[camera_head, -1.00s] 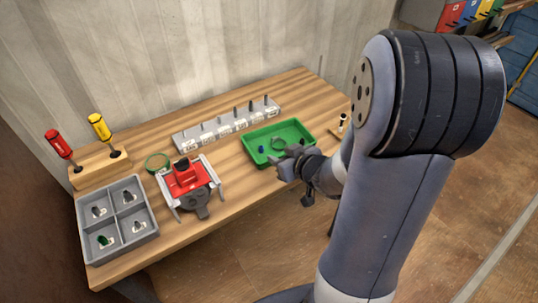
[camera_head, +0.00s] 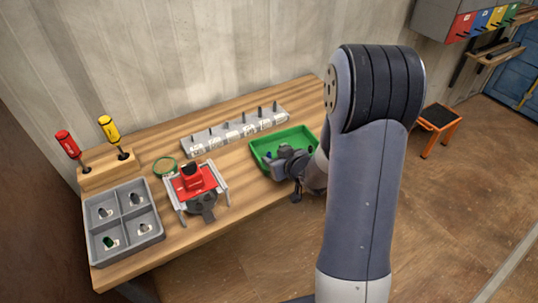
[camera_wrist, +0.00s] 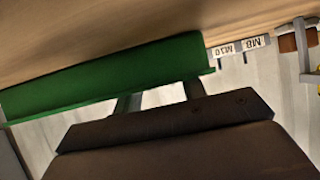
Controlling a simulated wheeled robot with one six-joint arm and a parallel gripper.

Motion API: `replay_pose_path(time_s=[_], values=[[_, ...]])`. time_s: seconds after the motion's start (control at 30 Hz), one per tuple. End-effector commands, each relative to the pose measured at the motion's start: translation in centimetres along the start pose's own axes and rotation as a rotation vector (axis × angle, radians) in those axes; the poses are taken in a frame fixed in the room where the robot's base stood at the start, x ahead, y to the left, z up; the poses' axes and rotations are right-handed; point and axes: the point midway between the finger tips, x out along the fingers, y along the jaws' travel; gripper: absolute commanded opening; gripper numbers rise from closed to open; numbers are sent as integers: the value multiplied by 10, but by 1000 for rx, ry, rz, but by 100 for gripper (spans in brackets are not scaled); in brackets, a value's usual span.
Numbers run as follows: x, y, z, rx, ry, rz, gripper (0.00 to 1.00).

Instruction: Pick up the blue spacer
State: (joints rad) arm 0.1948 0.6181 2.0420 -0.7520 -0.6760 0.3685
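The small blue spacer (camera_head: 268,155) lies in the left part of the green tray (camera_head: 309,134), close to my gripper. My gripper (camera_head: 281,156) is at the tray's front side, low over it, and covers part of its inside. In the wrist view the two fingers of my gripper (camera_wrist: 160,96) stand apart with a clear gap between them. Their tips end at the green tray wall (camera_wrist: 100,78) and are partly hidden. The spacer cannot be made out in the wrist view.
A grey labelled rack (camera_head: 235,131) with upright pins stands behind the tray. A red and grey fixture (camera_head: 198,185) is to the left, with a green ring (camera_head: 165,168) behind it. A grey compartment box (camera_head: 124,219) and a wooden screwdriver stand (camera_head: 107,172) are at the far left.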

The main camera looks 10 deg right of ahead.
Motion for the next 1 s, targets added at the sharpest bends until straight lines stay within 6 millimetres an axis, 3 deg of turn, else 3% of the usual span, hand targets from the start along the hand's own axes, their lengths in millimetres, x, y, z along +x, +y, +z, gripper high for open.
replay_pose_path(time_s=[0.13, 0.4, 0.9, 1.0], values=[[12, -1, 0, 0, 0, -1, 39], [14, 0, 0, 0, 0, 0, 39], [14, 0, 0, 0, 1, 0, 0], [14, 0, 0, 0, 0, 0, 0]])
